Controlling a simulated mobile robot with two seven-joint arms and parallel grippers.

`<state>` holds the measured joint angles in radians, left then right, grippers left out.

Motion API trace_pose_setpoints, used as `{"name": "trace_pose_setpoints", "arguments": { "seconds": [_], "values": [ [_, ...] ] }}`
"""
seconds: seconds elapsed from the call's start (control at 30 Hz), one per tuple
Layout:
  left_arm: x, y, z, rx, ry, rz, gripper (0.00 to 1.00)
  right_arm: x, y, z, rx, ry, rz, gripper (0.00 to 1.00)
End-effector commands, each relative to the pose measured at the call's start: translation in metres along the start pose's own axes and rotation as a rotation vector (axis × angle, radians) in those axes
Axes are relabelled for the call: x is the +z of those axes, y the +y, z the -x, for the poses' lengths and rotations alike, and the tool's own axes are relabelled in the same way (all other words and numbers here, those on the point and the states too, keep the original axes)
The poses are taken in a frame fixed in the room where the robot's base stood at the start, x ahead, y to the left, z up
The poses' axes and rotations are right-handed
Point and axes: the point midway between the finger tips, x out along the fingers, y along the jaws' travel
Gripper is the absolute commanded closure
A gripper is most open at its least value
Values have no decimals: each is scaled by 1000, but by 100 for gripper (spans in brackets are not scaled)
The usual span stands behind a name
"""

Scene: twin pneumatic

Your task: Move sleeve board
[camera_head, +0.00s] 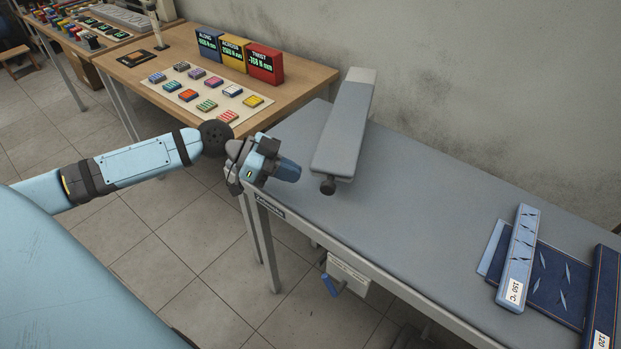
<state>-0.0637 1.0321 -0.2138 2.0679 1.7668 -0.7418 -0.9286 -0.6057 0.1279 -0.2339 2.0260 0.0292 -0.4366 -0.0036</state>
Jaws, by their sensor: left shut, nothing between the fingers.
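The sleeve board (343,125) is a long, narrow grey padded board with a pale far end and a dark round knob at its near end. It stands on the left part of the grey ironing table (420,205), its length running away from me. My left gripper (285,170) is at the table's left front corner, to the left of the board's near end and apart from it. It is shut and holds nothing. My right gripper is not in view.
Folded dark blue cloth (555,285) and a light blue strip labelled 150 °C (519,258) lie on the table's right. A wooden desk (205,50) with three display boxes (233,56) and small coloured blocks stands behind left. The table's middle is clear. A wall runs behind.

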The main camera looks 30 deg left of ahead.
Motion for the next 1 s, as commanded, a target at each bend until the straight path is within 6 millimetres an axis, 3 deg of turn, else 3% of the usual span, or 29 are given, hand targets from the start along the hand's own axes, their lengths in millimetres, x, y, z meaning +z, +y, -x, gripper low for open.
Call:
{"name": "trace_pose_setpoints", "arguments": {
  "seconds": [0.1,0.3,0.77,1.0],
  "values": [
    [-3,0,-20,0,3,-1,100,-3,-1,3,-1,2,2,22],
    [-2,0,-42,0,1,-1,100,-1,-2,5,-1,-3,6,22],
    [0,0,-48,0,-1,-1,100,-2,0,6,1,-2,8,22],
    [-12,3,-60,-25,3,12,100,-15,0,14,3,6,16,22]
  ]
}}
